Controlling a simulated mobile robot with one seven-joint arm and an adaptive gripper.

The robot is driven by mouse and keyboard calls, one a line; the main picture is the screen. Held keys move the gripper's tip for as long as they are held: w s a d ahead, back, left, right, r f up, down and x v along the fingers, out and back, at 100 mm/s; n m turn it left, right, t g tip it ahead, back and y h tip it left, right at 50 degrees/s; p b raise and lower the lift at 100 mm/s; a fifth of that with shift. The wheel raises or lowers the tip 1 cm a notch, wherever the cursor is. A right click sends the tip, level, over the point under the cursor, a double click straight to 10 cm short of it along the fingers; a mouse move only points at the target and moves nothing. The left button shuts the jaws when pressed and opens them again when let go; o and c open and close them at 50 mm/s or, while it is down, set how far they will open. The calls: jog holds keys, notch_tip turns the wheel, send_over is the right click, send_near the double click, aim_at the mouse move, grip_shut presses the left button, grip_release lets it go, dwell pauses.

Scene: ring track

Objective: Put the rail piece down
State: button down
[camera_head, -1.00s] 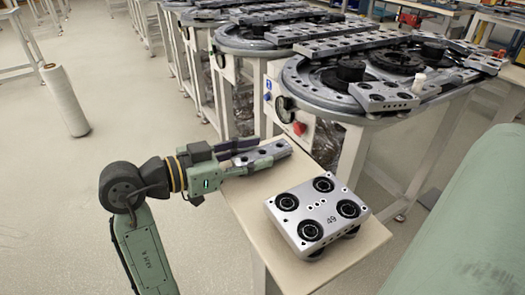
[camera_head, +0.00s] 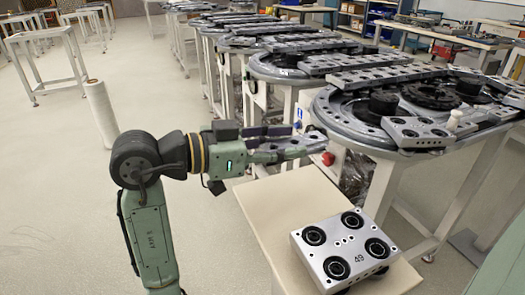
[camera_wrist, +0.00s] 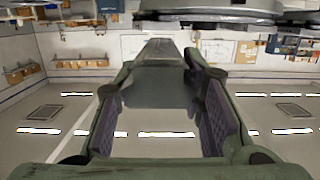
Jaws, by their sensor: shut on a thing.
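My gripper (camera_head: 272,146) is shut on the grey rail piece (camera_head: 302,147), near the far end of the small beige table (camera_head: 275,215). The rail piece points right, toward the ring track (camera_head: 345,135). Its height above the table is hard to tell. In the wrist view, the rail piece (camera_wrist: 158,88) shows as a grey slab between the two purple-padded fingers of my gripper (camera_wrist: 165,100). Most of its underside and the contact with the pads are hidden.
A silver carriage marked 49 (camera_head: 345,250) stands on the near right part of the small table. A white roll (camera_head: 100,113) stands on the floor at left.

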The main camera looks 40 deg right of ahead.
jog(key=shift+r, duration=0.45)
jog(key=shift+w, duration=0.2)
jog(key=w+a+f+n+t+y, duration=0.1)
jog(key=w+a+f+n+t, duration=0.3)
jog(key=w, duration=0.6)
jog(key=w+a+f+n+t+y, duration=0.2)
jog(key=w+f+n+t, duration=0.2)
jog(key=w+f+t, duration=0.4)
jog(key=w+a+f+n+t+y, duration=0.1)
jog(key=w+a+f+n+t, duration=0.25)
jog(key=w, duration=0.75)
jog(key=w+a+f+n+t+y, duration=0.2)
jog(key=a+f+y, duration=0.1)
jog(key=a+f, duration=0.3)
jog(key=w+a+f+n+t+y, duration=0.2)
jog(key=w+a+f+n+y, duration=0.15)
jog(key=f, duration=0.45)
jog(key=s+a+f+n+y, duration=0.1)
jog(key=s+a+f+y, duration=0.1)
jog(key=a+f, duration=0.4)
jog(key=s+a+f+n+y, duration=0.2)
jog(key=a+f, duration=0.3)
jog(key=f, duration=0.4)
jog(key=shift+s+a+f+n+t+y, duration=0.3)
jog(key=shift+a+t+y, duration=0.15)
jog(key=shift+y, duration=0.2)
